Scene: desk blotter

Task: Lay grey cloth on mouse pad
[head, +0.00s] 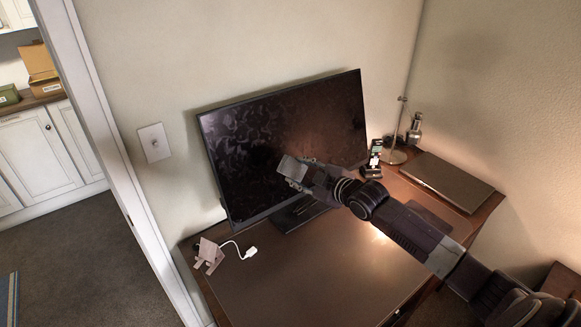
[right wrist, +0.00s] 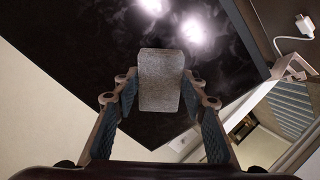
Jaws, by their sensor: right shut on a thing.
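My right gripper (head: 308,176) is shut on the grey cloth (head: 292,168), a small folded block. It is held up in front of the dark monitor screen, above the desk. In the right wrist view the cloth (right wrist: 161,80) sits between the two fingers (right wrist: 161,105). A small dark flat rectangle, probably the mouse pad (head: 432,216), lies on the right part of the desk, partly hidden by my right arm. My left gripper is not in view.
The monitor (head: 270,130) stands at the back of the desk. A flat closed laptop-like slab (head: 447,180), a lamp (head: 396,156) and small dark items are at the right. A white cable (head: 250,252) lies at the left. A large brown blotter (head: 310,280) is clear in front.

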